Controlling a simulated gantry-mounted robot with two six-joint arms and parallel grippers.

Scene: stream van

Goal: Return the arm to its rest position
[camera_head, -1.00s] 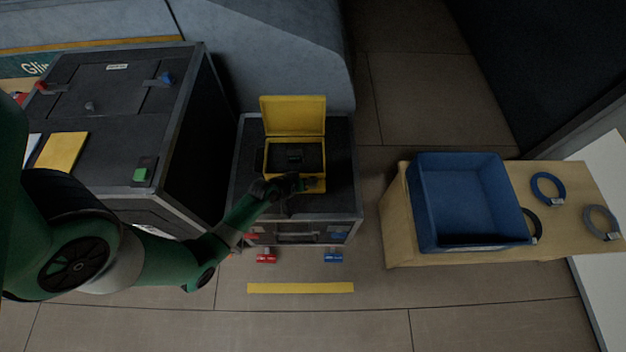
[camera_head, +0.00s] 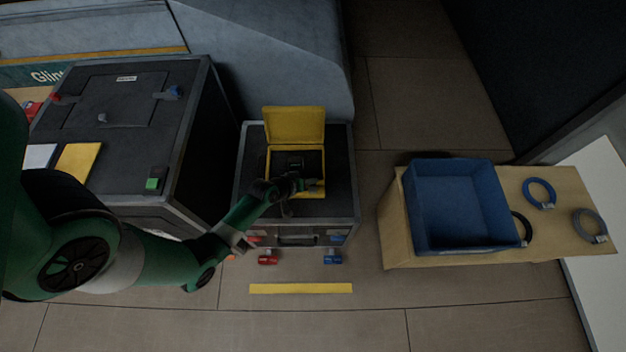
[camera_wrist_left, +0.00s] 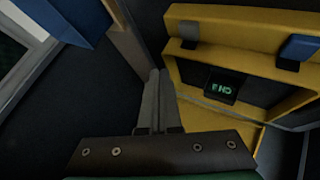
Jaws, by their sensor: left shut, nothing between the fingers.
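My left arm comes in from the left in the head view, and its gripper (camera_head: 306,185) is over the front edge of the open yellow case (camera_head: 322,160). In the left wrist view the two fingers of the left gripper (camera_wrist_left: 158,78) lie side by side, shut with nothing between them. The yellow case also shows there (camera_wrist_left: 190,65), to the right of the fingers, with a small dark device with green characters (camera_wrist_left: 221,87) inside. I cannot tell whether the fingers touch the case. My right gripper is not in view.
The case stands on a dark box (camera_head: 342,205). A larger dark cabinet (camera_head: 190,150) stands to its left. A blue bin (camera_head: 465,245) and several cable coils are on a wooden table (camera_head: 400,255) at the right. A red piece (camera_head: 267,259) and a blue piece (camera_head: 332,259) are at the box's front.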

